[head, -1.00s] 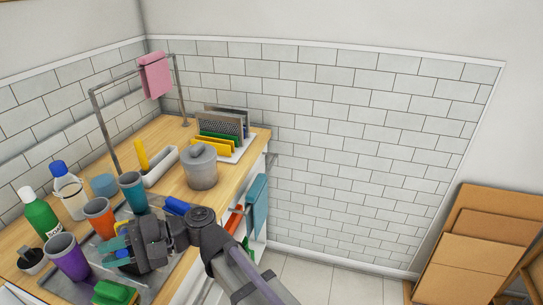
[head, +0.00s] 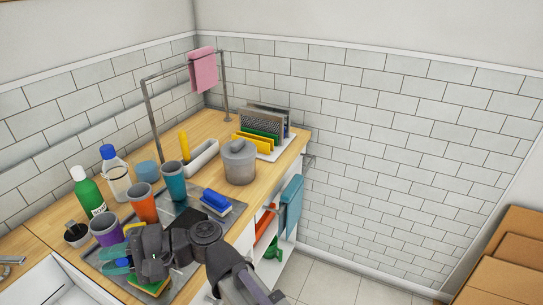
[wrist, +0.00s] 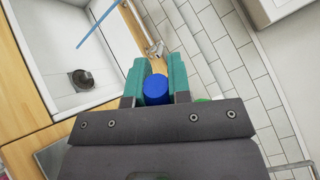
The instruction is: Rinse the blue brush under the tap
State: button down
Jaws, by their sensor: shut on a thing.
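My gripper (wrist: 156,85) is shut on a blue thing, which I take to be the blue brush (wrist: 156,90). Only its rounded blue end shows between the teal fingers in the wrist view. The head view also shows my gripper (head: 120,266) low over the front of the grey tray, with the brush mostly hidden. The tap (wrist: 155,48) stands at the sink's edge, ahead of my fingers. A pale blue streak (wrist: 97,25), apparently running water, crosses above the white sink (wrist: 120,50). The brush is apart from the streak.
The grey tray (head: 185,213) bears a purple cup (head: 106,231), an orange cup (head: 143,205), a teal cup (head: 174,182) and a blue-and-white block (head: 216,201). A green bottle (head: 88,194) stands behind. A yellow-green sponge (head: 152,287) lies beneath my gripper.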

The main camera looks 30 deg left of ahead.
jog(key=s+a, duration=0.3)
jog(key=s, duration=0.8)
jog(key=s+a, duration=0.3)
jog(key=s, duration=0.8)
jog(key=s+a, duration=0.3)
jog(key=s, duration=0.9)
jog(key=shift+a, duration=0.15)
dwell(1.1)
jog(key=shift+s, duration=0.1)
dwell(0.8)
